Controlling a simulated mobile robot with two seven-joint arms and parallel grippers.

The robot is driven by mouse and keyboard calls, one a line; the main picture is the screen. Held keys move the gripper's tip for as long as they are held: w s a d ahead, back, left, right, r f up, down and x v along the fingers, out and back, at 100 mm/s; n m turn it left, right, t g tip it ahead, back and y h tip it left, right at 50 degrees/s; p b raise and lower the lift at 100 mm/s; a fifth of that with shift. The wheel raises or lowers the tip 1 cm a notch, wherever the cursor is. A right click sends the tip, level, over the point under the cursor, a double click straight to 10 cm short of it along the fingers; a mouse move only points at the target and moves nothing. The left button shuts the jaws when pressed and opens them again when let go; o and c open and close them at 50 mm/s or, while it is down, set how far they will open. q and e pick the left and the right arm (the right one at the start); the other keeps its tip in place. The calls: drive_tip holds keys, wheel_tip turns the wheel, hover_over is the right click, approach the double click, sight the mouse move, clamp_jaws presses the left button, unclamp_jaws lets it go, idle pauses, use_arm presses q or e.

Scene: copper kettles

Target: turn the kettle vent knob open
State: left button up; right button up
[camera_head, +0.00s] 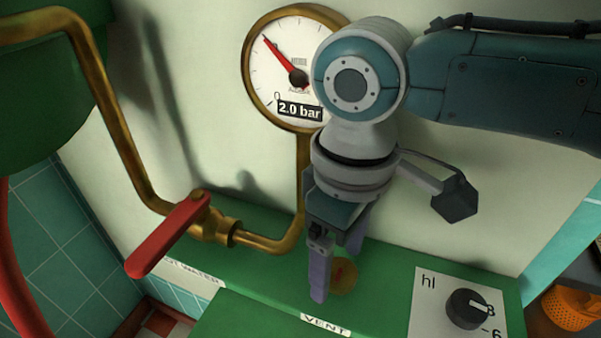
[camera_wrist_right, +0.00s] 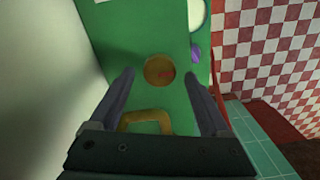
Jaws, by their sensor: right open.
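The vent knob (camera_head: 345,276) is a small round brass piece with a red mark, on the green panel (camera_head: 390,290) behind the VENT label (camera_head: 326,324). In the head view my right gripper (camera_head: 334,275) points down at it, and the near finger hides part of it. In the right wrist view the vent knob (camera_wrist_right: 159,71) lies between the two open fingertips of my right gripper (camera_wrist_right: 161,74), with a gap on each side. I cannot tell how high the fingertips are above the panel. My left gripper is not in view.
A pressure gauge (camera_head: 270,65) labelled 2.0 bar is on the wall behind my right arm. A red lever (camera_head: 168,236) on a brass pipe is to the left. A black dial knob (camera_head: 467,308) on a white plate is to the right. A brass loop (camera_wrist_right: 147,119) shows in the wrist view.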

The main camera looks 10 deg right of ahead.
drive_tip(key=shift+f, duration=0.2)
drive_tip(key=shift+c, duration=0.3)
drive_tip(key=c, duration=0.3)
clamp_jaws()
